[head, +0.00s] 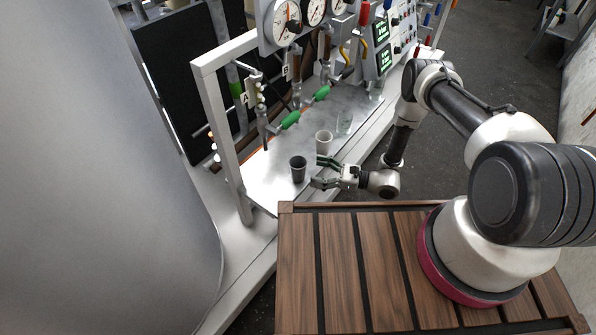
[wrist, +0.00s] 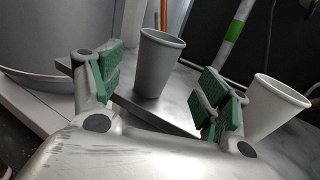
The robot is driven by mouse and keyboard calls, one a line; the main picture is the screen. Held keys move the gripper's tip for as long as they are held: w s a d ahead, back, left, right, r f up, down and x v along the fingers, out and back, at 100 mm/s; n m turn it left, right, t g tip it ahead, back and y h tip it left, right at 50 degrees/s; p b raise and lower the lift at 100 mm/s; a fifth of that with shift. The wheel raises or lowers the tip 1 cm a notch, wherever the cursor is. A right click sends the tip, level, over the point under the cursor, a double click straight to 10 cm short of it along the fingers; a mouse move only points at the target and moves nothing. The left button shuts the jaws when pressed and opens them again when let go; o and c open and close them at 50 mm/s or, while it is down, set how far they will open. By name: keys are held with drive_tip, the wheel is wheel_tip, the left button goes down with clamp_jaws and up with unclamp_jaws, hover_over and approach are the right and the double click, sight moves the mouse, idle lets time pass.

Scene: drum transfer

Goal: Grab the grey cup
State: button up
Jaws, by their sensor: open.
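The grey cup (head: 299,168) stands upright on the metal shelf near its front left corner. In the wrist view the grey cup (wrist: 160,62) appears between the two green-padded fingers and beyond them, with clear space around it. My gripper (head: 316,172) is open and empty, just right of the grey cup in the head view. It also shows in the wrist view (wrist: 158,95), with one finger on each side of the picture. I cannot tell the exact gap between fingertips and cup.
A white cup (head: 323,141) stands behind the grey cup, close to the right finger in the wrist view (wrist: 277,105). A clear glass (head: 344,123) stands farther back. Green-handled valves (head: 291,120) and pipes hang above the metal shelf (head: 262,185). A large grey drum (head: 90,180) fills the left.

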sight(298, 171)
drive_tip(key=x, duration=0.7)
drive_tip(key=shift+s+a+f, duration=0.1)
drive_tip(key=shift+a+f, duration=0.15)
drive_tip(key=shift+f, duration=0.05)
drive_tip(key=shift+c, duration=0.4)
drive_tip(key=c, duration=0.8)
